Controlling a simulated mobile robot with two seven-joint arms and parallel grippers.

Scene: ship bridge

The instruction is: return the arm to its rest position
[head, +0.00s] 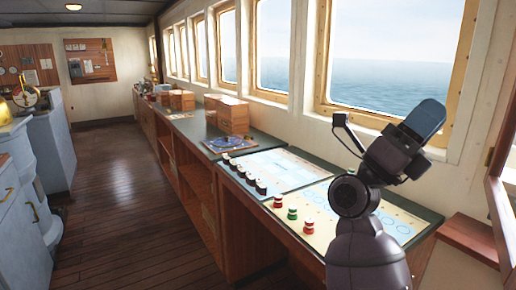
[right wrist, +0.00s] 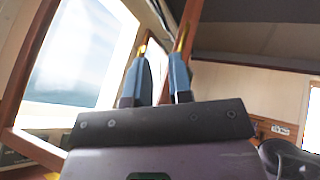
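My right arm rises from the bottom right of the head view in front of the counter, bent at the elbow, with its forearm pointing up and right toward the window. My right gripper (head: 427,117) is at the raised end, in front of the window and clear of the counter top. In the right wrist view, the two fingers of the right gripper (right wrist: 162,52) stand apart with nothing between them. My left gripper is in neither view.
A long counter (head: 246,160) runs under the windows. A wooden frame (head: 502,180) stands at right. The floor (head: 130,190) is clear.

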